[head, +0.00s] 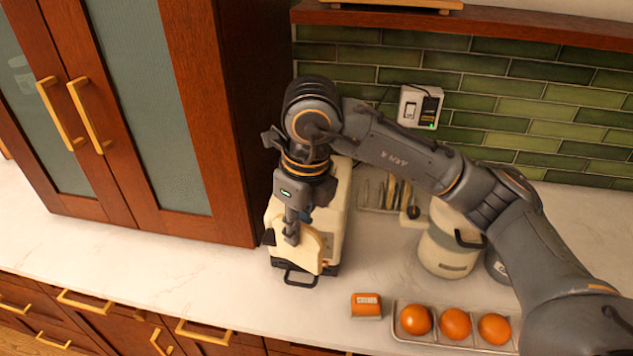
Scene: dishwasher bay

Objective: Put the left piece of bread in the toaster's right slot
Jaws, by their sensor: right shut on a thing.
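The cream toaster (339,205) stands on the counter beside the tall wooden cabinet, with a dark base and a dark handle-like part at its front. My right gripper (291,236) reaches down over the toaster's front and is shut on a pale tan piece of bread (309,250). The bread hangs upright at the toaster's near end and hides part of it. My arm and gripper cover the toaster's top, so I cannot see the slots or tell whether the bread is in one. No other piece of bread is clearly visible. My left gripper is out of view.
A tray (398,334) with three round orange items and a small orange box (366,305) lie at the front right. The counter left of the toaster is clear.

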